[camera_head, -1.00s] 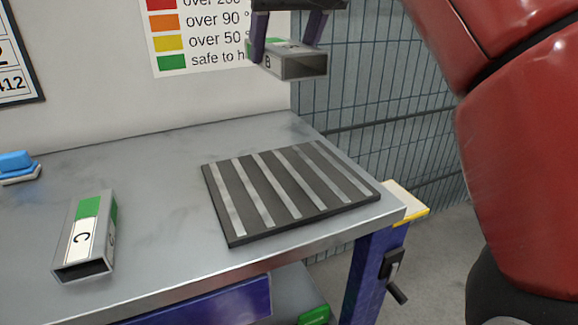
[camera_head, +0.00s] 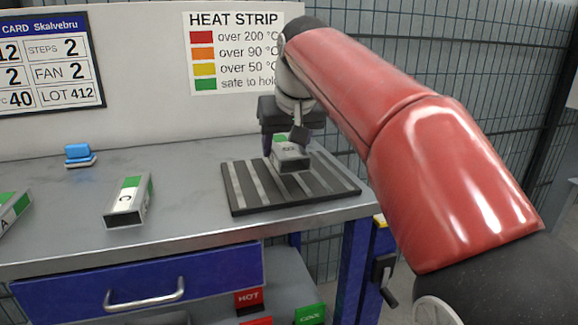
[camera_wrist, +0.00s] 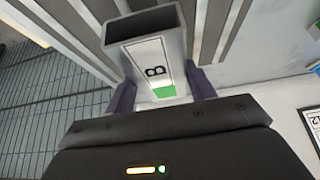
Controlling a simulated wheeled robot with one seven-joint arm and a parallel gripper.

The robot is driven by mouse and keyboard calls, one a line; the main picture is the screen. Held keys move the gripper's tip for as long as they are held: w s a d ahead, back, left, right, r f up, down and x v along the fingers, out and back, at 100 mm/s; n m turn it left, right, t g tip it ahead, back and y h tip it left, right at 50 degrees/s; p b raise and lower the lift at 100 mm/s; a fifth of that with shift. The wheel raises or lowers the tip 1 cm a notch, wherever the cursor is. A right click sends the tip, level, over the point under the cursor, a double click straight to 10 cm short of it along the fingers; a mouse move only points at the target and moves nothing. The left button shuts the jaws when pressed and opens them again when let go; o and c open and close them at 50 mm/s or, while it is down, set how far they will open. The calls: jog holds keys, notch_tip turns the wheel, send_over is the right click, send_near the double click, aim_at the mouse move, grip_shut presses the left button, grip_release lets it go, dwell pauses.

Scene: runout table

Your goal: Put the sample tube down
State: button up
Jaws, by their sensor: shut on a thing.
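The sample tube is a grey square hollow tube (camera_head: 291,158) with a green patch. In the wrist view the tube (camera_wrist: 150,55) shows a white label marked B, a green patch and its open end. My gripper (camera_head: 290,140) is shut on it, with one finger on each side. The tube is over the dark mat with light metal strips (camera_head: 240,207), low near its middle. I cannot tell whether its underside touches the strips. My gripper also shows in the wrist view (camera_wrist: 162,92).
Another tube, marked C (camera_head: 128,202), with a green patch lies left of the mat. Part of a further tube (camera_head: 12,212) shows at the left edge. A blue block (camera_head: 78,155) sits at the back. The table (camera_head: 185,185) is clear between tube C and the mat.

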aim_at(288, 148)
notch_tip(288, 148, down, 4)
jog(key=b, duration=0.2)
jog(key=shift+r+b, duration=0.25)
jog(key=shift+b, duration=0.05)
jog(key=shift+r, duration=0.2)
jog(key=shift+f, duration=0.2)
jog(key=o, duration=1.1)
jog(key=shift+r, duration=0.1)
jog(key=shift+r, duration=0.3)
jog(key=p+v, duration=0.3)
jog(key=v, duration=0.8)
jog(key=shift+s+r, duration=0.25)
jog(key=shift+d+f, duration=0.1)
jog(key=shift+d, duration=0.05)
